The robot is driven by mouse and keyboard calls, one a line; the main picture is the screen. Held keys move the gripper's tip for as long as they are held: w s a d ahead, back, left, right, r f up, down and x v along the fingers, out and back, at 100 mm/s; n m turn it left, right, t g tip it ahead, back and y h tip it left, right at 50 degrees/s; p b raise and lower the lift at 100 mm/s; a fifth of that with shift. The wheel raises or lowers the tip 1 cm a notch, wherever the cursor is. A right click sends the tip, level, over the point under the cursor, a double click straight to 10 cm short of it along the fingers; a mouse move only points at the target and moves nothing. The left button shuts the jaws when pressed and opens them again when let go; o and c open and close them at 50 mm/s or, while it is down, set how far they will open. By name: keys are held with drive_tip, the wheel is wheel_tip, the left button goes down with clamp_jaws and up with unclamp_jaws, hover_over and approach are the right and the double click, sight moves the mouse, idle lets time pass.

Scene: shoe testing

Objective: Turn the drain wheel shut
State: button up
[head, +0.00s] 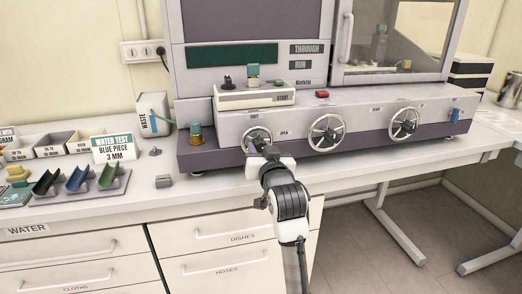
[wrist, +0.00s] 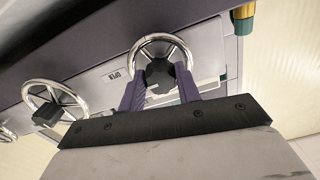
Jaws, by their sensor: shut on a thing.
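Three chrome handwheels sit in a row on the front of the grey and purple machine: the left wheel (head: 257,132), the middle wheel (head: 326,132) and the right wheel (head: 404,123). I cannot read which one is named drain. My gripper (head: 262,150) is at the left wheel and partly covers it. In the wrist view, its two purple fingers (wrist: 160,84) reach inside the wheel's chrome rim (wrist: 160,38) and are shut on its dark hub. A label reading OPEN (wrist: 113,74) is beside this wheel. The fingertips' contact is partly hidden.
A red button (head: 322,94) is above the wheels and a blue switch (head: 455,115) is at the machine's right. A brass fitting (head: 195,135) stands left of my gripper.

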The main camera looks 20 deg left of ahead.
drive_tip(key=shift+n, duration=0.3)
drive_tip(key=n+b, duration=0.2)
drive_tip(key=n, duration=0.2)
drive_tip(key=shift+w+d+r+n+b, duration=0.1)
drive_tip(key=shift+n+b, duration=2.75)
drive_tip(key=shift+n, duration=3.55)
drive_tip(key=o, duration=1)
